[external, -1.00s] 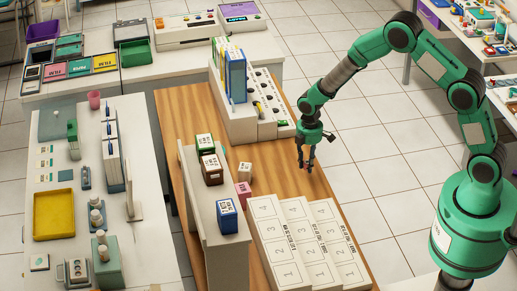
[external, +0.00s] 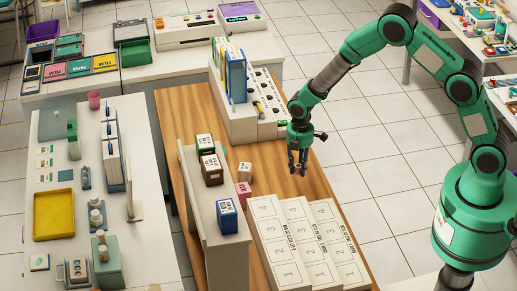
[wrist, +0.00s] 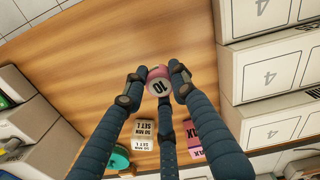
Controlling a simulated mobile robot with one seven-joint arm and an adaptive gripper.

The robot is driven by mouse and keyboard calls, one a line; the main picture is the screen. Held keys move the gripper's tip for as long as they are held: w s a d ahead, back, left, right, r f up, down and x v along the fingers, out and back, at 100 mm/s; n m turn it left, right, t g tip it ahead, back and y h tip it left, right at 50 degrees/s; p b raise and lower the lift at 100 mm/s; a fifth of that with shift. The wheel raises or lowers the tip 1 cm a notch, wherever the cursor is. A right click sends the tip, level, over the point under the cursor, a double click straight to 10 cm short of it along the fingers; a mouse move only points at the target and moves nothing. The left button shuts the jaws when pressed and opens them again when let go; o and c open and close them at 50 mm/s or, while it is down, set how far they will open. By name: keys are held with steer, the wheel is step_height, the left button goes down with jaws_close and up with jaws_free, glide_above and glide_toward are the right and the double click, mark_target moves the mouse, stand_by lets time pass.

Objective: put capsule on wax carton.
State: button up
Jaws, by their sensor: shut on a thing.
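My gripper (external: 298,170) is over the right part of the wooden table, left of the arm's base. In the wrist view its dark fingers (wrist: 158,88) are closed around a small round pink capsule (wrist: 158,83) marked "10". The capsule is mostly hidden by the fingers in the external view. The pink wax carton (external: 244,190) stands on the table beside the long pale shelf, to the left of my gripper and apart from it. In the wrist view the wax carton (wrist: 207,140) shows near the lower right, partly behind a finger.
A beige carton (external: 245,168) stands just behind the wax carton. A blue carton (external: 227,216) and a brown one (external: 212,170) sit on the pale shelf. White numbered drawer boxes (external: 300,240) fill the near table end. Bare wood (external: 270,165) lies between my gripper and the cartons.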

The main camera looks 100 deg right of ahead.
steer(key=w+a+r+n+p, duration=0.6)
steer(key=w+a+p, duration=0.1)
steer(key=a, duration=0.4)
steer(key=shift+w+n, duration=0.3)
steer(key=shift+w, duration=0.2)
steer(key=p, duration=0.2)
glide_above(243, 188)
steer(key=shift+d+f, duration=0.1)
steer(key=shift+f, duration=0.7)
steer(key=shift+f, duration=1.75)
steer(key=shift+f, duration=0.15)
steer(key=o, duration=0.9)
steer(key=shift+c, duration=0.2)
